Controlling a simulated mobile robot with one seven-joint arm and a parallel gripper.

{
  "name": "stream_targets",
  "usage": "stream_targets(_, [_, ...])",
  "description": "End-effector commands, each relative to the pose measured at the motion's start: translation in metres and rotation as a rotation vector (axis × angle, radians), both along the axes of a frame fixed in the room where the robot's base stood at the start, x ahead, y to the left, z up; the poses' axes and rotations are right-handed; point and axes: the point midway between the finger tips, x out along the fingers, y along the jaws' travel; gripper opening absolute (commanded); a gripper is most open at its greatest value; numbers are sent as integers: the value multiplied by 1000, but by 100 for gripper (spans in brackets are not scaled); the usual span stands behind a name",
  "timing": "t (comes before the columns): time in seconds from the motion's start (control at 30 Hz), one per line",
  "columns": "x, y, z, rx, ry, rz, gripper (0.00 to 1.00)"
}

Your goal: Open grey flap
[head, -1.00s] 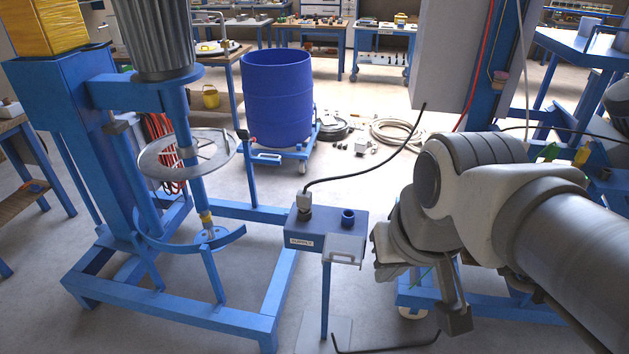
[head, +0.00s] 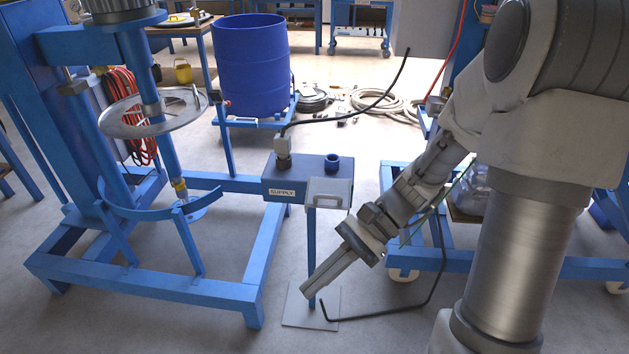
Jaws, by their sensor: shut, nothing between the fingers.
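The grey flap (head: 329,192) hangs on the front right of the blue supply box (head: 285,179), with a small handle-like lip near its lower edge. It looks closed against the box. The box stands on a thin blue post. My gripper (head: 306,294) is shut and empty, pointing down and to the left. In the picture its tips lie below the flap, near the post, apart from the flap. I cannot tell how far in front of the post they are.
A black cable (head: 352,108) runs from a plug on the box's top. A blue mixer frame (head: 160,287) stands to the left, a blue drum (head: 262,68) behind. A bent black rod (head: 400,309) shows near the floor plate (head: 297,310).

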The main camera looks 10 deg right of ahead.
Motion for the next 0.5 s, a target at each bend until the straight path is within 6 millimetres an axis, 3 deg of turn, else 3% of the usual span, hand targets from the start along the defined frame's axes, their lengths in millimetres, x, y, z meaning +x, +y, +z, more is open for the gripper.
stream_targets(0.03, [6,0,-15,58,55,-55,0])
stream_targets(0.27, [42,-4,-48,328,274,-298,0])
stream_targets(0.5, [84,-29,-85,645,477,-547,0])
